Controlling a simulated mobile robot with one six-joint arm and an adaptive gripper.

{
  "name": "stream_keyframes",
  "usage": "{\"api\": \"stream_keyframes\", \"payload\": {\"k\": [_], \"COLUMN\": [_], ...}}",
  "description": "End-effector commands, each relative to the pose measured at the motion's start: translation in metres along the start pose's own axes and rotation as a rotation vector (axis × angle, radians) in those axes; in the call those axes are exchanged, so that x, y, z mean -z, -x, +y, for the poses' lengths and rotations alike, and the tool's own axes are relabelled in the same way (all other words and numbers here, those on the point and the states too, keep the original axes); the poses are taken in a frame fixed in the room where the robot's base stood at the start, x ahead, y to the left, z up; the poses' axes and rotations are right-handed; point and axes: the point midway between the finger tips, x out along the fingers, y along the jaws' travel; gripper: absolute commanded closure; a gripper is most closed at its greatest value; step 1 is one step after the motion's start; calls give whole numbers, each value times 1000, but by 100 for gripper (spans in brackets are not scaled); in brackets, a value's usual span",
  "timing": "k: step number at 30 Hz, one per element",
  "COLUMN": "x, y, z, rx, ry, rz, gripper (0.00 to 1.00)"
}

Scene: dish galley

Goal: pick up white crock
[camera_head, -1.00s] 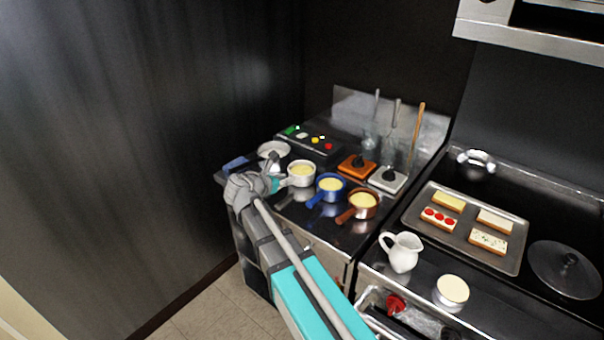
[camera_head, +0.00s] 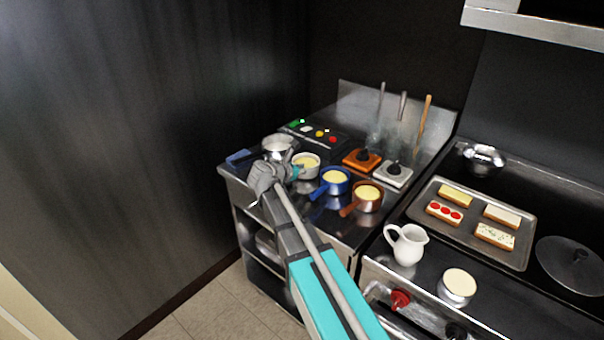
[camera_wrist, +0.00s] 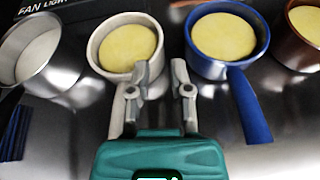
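The white crock (camera_head: 307,167), a small round pot with pale yellow contents, stands upright on the steel counter. It also shows in the wrist view (camera_wrist: 97,50), at upper left of centre. In the head view my gripper (camera_head: 288,174) is just left of the crock.
A blue pot (camera_head: 335,188) stands close to the right, its handle (camera_wrist: 250,112) beside my right finger. A copper pot (camera_head: 368,204) is further right. A steel pan (camera_wrist: 22,62) stands close to the left. A control panel (camera_head: 323,141) lies behind.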

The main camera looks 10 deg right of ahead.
Motion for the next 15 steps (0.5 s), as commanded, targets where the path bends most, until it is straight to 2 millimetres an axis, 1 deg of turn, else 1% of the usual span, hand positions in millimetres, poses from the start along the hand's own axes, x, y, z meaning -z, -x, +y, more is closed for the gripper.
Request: {"api": "stream_keyframes", "payload": {"k": [1, 4, 15], "x": [1, 0, -1], "y": [-6, -12, -13], "z": [0, 0, -1], "rx": [2, 1, 1], "ry": [-1, -1, -1], "rz": [0, 0, 0], "gripper": [73, 73, 73]}}
